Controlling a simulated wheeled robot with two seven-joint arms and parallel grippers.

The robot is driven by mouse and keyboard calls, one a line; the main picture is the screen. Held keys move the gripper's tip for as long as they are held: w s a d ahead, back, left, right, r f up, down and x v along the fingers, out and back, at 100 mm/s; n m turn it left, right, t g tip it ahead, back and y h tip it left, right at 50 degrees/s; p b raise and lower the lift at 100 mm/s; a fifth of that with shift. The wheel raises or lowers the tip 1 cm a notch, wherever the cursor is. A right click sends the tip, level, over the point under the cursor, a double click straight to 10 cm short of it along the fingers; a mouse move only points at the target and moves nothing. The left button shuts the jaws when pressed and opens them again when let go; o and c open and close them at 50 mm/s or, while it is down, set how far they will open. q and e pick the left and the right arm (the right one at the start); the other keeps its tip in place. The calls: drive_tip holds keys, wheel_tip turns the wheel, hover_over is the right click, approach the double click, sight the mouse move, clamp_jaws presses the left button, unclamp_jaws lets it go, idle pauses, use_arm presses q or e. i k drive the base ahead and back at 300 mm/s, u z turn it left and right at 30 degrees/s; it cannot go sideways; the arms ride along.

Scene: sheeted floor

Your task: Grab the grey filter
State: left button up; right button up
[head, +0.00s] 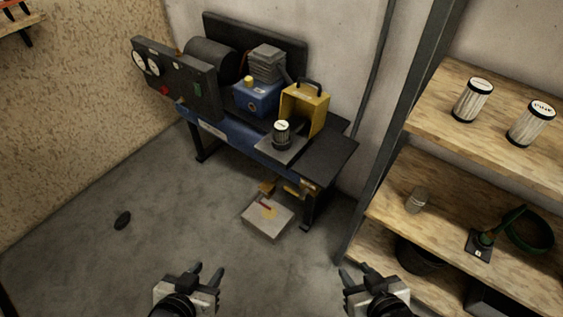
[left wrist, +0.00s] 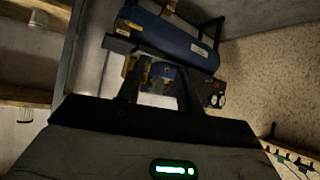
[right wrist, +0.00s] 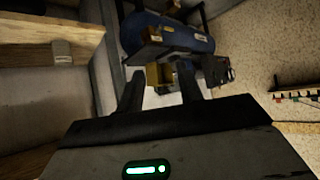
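Two white filters with dark ends, one nearer the post (head: 473,100) and one further right (head: 531,123), stand on the upper shelf. A dark grey canister with a pale top (head: 282,134) stands on a plate on the workbench. I cannot tell for certain which is the grey filter. My left gripper (head: 208,270) is open and empty above the floor. My right gripper (head: 356,273) is open and empty, left of the shelves. Both are well apart from these objects.
The blue workbench (head: 232,140) holds a yellow box (head: 304,108) and a gauge panel (head: 175,80). A grey box (head: 267,218) sits on the floor. The wooden shelf rack's dark post (head: 400,130) stands near my right side.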

sight(280, 127)
drive_tip(key=z, duration=0.8)
drive_tip(key=k, duration=0.25)
drive_tip(key=u, duration=2.15)
drive_tip(key=i, duration=1.2)
drive_tip(key=z, duration=0.9)
drive_tip(key=i, duration=1.05)
drive_tip(key=z, duration=1.15)
